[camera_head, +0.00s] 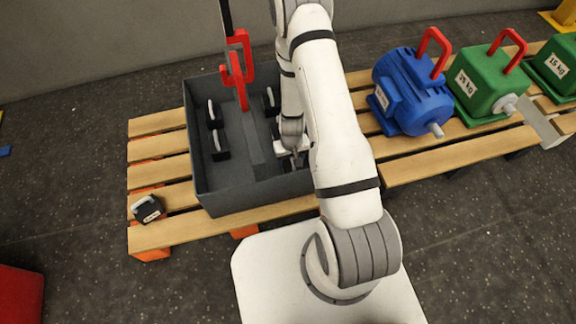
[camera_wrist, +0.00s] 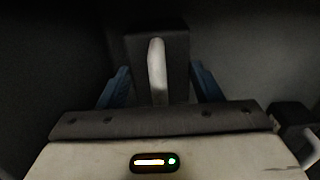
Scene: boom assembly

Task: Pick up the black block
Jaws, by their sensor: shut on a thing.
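My gripper (camera_wrist: 160,75) reaches down into a dark grey bin (camera_head: 240,205), its two blue fingers on either side of a black block (camera_wrist: 175,48) with a pale handle. The fingers are shut on this block. In the head view my arm and wrist cover most of that spot, so the held block is largely hidden there. I cannot tell whether it touches the bin floor. More black blocks with pale handles stand in the bin: one at the upper left (camera_head: 211,116), one below it (camera_head: 219,152) and one near my arm (camera_head: 269,104).
A small labelled black block (camera_head: 149,210) lies on the wooden pallet (camera_head: 160,235) left of the bin. A red hook (camera_head: 237,70) hangs over the bin. A blue motor (camera_head: 405,90) and green weights (camera_head: 485,85) stand on the pallet to the right.

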